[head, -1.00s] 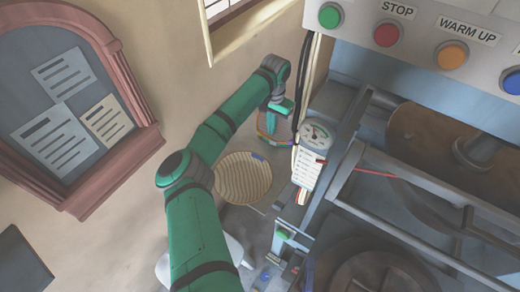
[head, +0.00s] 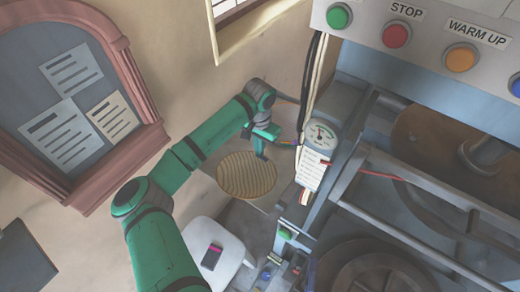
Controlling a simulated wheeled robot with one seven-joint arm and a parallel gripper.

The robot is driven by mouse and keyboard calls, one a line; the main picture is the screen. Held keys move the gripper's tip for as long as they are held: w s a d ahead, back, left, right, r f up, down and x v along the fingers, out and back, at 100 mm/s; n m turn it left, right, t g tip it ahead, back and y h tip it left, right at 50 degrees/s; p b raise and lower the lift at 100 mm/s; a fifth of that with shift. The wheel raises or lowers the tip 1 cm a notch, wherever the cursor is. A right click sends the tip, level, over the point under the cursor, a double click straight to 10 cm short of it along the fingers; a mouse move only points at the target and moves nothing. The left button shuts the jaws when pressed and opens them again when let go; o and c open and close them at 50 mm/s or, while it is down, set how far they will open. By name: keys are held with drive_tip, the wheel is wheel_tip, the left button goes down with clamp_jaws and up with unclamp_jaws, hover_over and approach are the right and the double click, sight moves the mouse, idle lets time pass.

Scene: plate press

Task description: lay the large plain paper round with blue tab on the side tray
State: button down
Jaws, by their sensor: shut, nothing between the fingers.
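A tan round with fine ribs (head: 246,177) lies on a grey flat surface left of the press. I cannot tell whether it is the plain paper round, and no blue tab shows clearly on it. My gripper (head: 261,155) is shut and empty, with its fingertips at the round's upper right edge. I cannot tell whether they touch it. A small coloured edge (head: 290,144) shows right of my gripper, mostly hidden. The side tray is not clearly identifiable; the grey surface under the round may be it.
A white stool (head: 230,262) with a dark and pink object (head: 212,256) stands below the round. A framed notice board (head: 75,100) hangs on the left wall.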

idle(0.3)
drive_tip(key=w+d, duration=0.2)
drive_tip(key=w, duration=0.1)
drive_tip(key=w+d, duration=0.1)
drive_tip(key=shift+w+f, duration=0.1)
drive_tip(key=shift+w, duration=0.2)
drive_tip(key=shift+w+d, duration=0.35)
drive_tip(key=shift+d, duration=0.1)
drive_tip(key=shift+a, duration=0.5)
drive_tip(key=shift+d, duration=0.1)
drive_tip(key=shift+d, duration=0.1)
drive_tip(key=shift+s+d+r, duration=0.1)
drive_tip(key=shift+d+r, duration=0.1)
drive_tip(key=shift+r, duration=0.65)
drive_tip(key=shift+w+d+r, duration=0.1)
drive_tip(key=shift+w+d, duration=0.1)
drive_tip(key=shift+w, duration=0.1)
drive_tip(key=w+d, duration=0.2)
drive_tip(key=w, duration=0.1)
drive_tip(key=w+d, duration=0.2)
drive_tip(key=w, duration=0.1)
drive_tip(key=w+d, duration=0.2)
drive_tip(key=w, duration=0.1)
drive_tip(key=shift+w, duration=0.2)
